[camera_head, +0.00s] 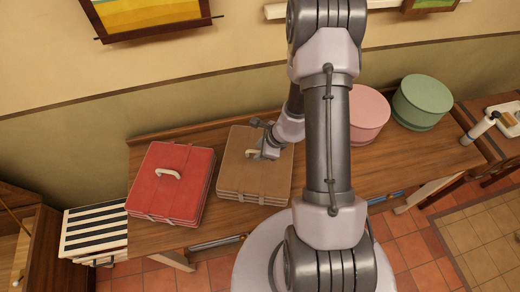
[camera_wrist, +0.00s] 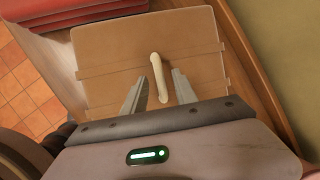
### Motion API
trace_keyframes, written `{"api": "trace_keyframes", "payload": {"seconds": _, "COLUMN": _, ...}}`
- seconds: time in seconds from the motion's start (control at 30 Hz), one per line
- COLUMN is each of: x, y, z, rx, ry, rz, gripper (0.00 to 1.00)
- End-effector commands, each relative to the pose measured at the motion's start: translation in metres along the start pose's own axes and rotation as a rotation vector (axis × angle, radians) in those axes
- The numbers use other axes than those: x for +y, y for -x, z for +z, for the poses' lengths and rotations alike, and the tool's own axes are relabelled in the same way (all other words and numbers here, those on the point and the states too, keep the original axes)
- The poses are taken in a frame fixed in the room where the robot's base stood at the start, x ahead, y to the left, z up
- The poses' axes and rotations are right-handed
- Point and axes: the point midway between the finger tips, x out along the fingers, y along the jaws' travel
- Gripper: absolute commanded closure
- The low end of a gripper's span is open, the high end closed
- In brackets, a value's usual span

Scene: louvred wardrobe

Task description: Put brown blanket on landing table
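The brown blanket (camera_head: 250,183) is a flat square bundle with straps and a pale handle (camera_wrist: 157,70) on top. It lies on the long wooden table (camera_head: 220,228), beside a red bundle. My gripper (camera_head: 262,154) is over the brown blanket, near its handle. In the wrist view my gripper (camera_wrist: 159,82) is open, with one finger on each side of the handle's near end. The brown blanket (camera_wrist: 110,55) fills most of that view. I cannot tell whether the fingers touch the handle. No table is marked as the landing table.
The red bundle (camera_head: 182,185) lies just left of the brown one. A pink round box (camera_head: 368,115) and a green round box (camera_head: 421,103) stand to the right. A black-and-white striped item (camera_head: 95,233) is at far left. A smaller surface with items (camera_head: 503,119) is at far right.

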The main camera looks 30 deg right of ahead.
Motion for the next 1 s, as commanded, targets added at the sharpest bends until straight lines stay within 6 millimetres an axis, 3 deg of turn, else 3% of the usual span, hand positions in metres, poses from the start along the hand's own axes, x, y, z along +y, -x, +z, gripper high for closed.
{"api": "trace_keyframes", "payload": {"seconds": 0.33, "x": -0.001, "y": 0.008, "z": 0.001, "rx": 0.000, "ry": 0.000, "rz": -0.002, "gripper": 0.66}}
{"api": "trace_keyframes", "payload": {"seconds": 0.63, "x": -0.003, "y": 0.091, "z": 0.003, "rx": 0.000, "ry": 0.000, "rz": -0.004, "gripper": 0.66}}
{"api": "trace_keyframes", "payload": {"seconds": 0.83, "x": -0.002, "y": 0.121, "z": 0.002, "rx": -0.001, "ry": 0.003, "rz": -0.003, "gripper": 0.66}}
{"api": "trace_keyframes", "payload": {"seconds": 0.93, "x": -0.008, "y": 0.139, "z": 0.027, "rx": -0.031, "ry": 0.104, "rz": -0.020, "gripper": 0.66}}
{"api": "trace_keyframes", "payload": {"seconds": 0.97, "x": -0.011, "y": 0.150, "z": 0.044, "rx": -0.052, "ry": 0.173, "rz": -0.032, "gripper": 0.66}}
{"api": "trace_keyframes", "payload": {"seconds": 1.0, "x": -0.013, "y": 0.170, "z": 0.074, "rx": -0.086, "ry": 0.298, "rz": -0.049, "gripper": 0.66}}
